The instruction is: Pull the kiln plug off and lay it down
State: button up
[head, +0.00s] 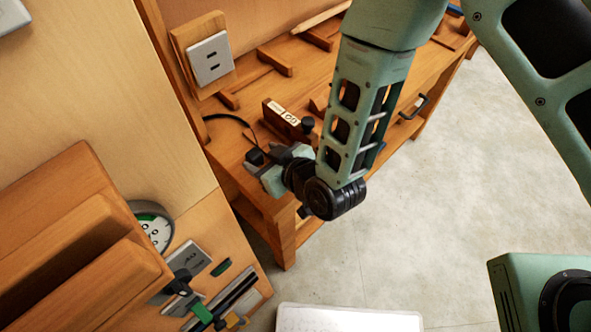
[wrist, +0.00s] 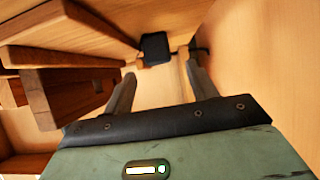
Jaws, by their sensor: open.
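The kiln plug appears to be a small black block (head: 254,156) with a thin dark cable, low over the near left end of the wooden bench in the head view. In the wrist view the black plug (wrist: 155,48) shows just beyond my fingertips, in line with the gap between them. My gripper (head: 266,163) is open and is right beside the plug in the head view. In the wrist view its two fingers (wrist: 161,68) stand apart with nothing between them. I cannot tell what the plug rests on or whether a finger touches it.
A pale two-slot outlet (head: 210,58) on a wooden backing stands empty at the bench's back left. A wooden box with a white label (head: 284,114) sits behind my gripper. Wooden strips lie on the bench (head: 228,168). A tool panel (head: 180,232) stands at left.

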jog(key=p+v, duration=0.5)
jog(key=v, duration=0.7)
jog(key=shift+s, duration=0.15)
